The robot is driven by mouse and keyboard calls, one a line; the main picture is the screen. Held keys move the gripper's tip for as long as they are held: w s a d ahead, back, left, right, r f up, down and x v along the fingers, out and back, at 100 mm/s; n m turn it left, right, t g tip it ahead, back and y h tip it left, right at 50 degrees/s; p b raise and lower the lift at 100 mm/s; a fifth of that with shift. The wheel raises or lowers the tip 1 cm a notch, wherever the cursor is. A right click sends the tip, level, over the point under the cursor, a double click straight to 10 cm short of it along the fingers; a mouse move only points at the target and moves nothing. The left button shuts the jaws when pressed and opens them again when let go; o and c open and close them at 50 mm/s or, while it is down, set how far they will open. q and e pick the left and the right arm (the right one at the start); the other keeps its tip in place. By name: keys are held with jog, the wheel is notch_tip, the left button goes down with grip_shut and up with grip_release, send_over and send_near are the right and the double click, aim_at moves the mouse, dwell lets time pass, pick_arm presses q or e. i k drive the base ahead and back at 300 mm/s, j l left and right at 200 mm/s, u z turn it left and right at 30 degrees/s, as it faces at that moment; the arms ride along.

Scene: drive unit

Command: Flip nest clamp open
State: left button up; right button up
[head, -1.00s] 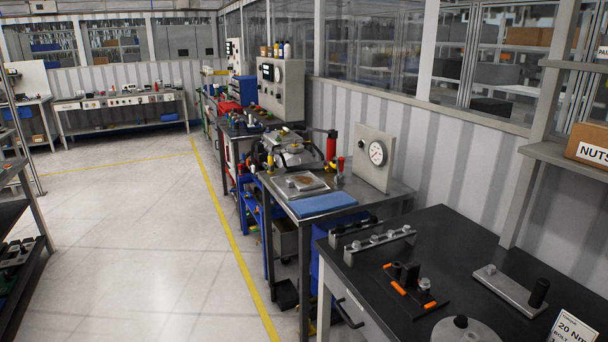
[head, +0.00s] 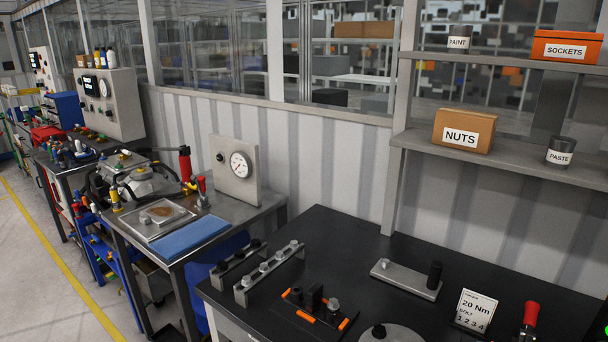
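No part is plainly recognisable as the nest clamp. A black fixture with orange strips (head: 318,312) lies on the black bench (head: 345,232) at the front centre. An upright red-handled tool or clamp (head: 530,316) stands at the bench's right side, partly cut off by the lower edge. A smaller red-handled device (head: 202,187) stands on the steel table (head: 268,203) beside the gauge box. I cannot tell whether either is the clamp, or whether it is open. Neither of my grippers shows.
On the bench are a rail with several bolts (head: 268,272), a plate with a black post (head: 398,279), a round grey disc (head: 392,336) and a "20 Nm" card (head: 475,312). A gauge box (head: 236,172) stands behind. A shelf (head: 500,160) holds a NUTS box (head: 463,131).

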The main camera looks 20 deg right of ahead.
aim_at(532, 308)
jog(key=i+z, duration=0.1)
jog(key=z, duration=0.3)
jog(key=i+j+z, duration=0.1)
jog(key=z, duration=0.3)
jog(key=j+z, duration=0.2)
jog(key=z, duration=0.2)
jog(key=i+j+z, duration=0.1)
jog(key=z, duration=0.3)
jog(key=j+z, duration=0.1)
jog(key=z, duration=0.3)
jog(key=i+j+z, duration=0.1)
jog(key=z, duration=0.3)
jog(key=j+z, duration=0.2)
jog(key=z, duration=0.2)
jog(key=j+z, duration=0.15)
jog(key=z, duration=0.25)
jog(key=j+z, duration=0.55)
jog(key=z, duration=0.15)
